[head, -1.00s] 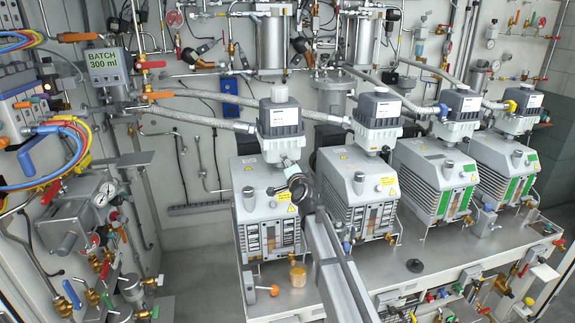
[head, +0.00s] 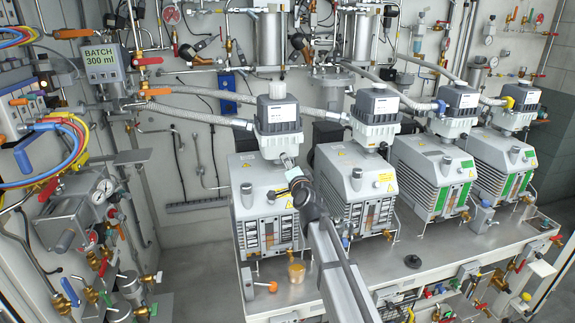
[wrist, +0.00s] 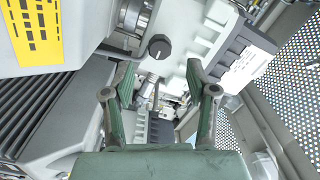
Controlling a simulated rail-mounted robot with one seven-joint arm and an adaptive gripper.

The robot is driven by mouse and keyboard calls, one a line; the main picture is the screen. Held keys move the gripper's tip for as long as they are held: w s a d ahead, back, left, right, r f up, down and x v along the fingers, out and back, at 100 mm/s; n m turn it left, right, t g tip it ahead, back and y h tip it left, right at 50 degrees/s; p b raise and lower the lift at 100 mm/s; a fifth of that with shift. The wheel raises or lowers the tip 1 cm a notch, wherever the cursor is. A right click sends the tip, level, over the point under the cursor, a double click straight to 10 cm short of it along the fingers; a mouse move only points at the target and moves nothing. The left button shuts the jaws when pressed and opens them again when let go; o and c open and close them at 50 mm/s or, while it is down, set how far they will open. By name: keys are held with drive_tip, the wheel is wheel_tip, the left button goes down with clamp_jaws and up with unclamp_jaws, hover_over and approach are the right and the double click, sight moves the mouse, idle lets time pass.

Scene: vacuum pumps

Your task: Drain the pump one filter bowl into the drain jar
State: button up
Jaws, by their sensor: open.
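Pump one, apparently the leftmost grey pump (head: 262,190), carries a filter with a dark top and a pale lower bowl (head: 277,142). The filter also shows in the wrist view, its pale housing (wrist: 205,38) beside a dark part with a white label. A small black knob (wrist: 159,46) shows beyond my fingers. My gripper (head: 288,163) is just below the filter, at the top of the pump. In the wrist view my gripper (wrist: 160,95) is open, with nothing between its fingers.
More pumps stand to the right, the nearest (head: 355,190) close to my arm. A hose (head: 200,115) runs from the left wall to the filter. An orange-handled valve (head: 268,287) sits left of the jar.

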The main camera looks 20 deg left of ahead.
drive_tip(key=shift+v, duration=1.1)
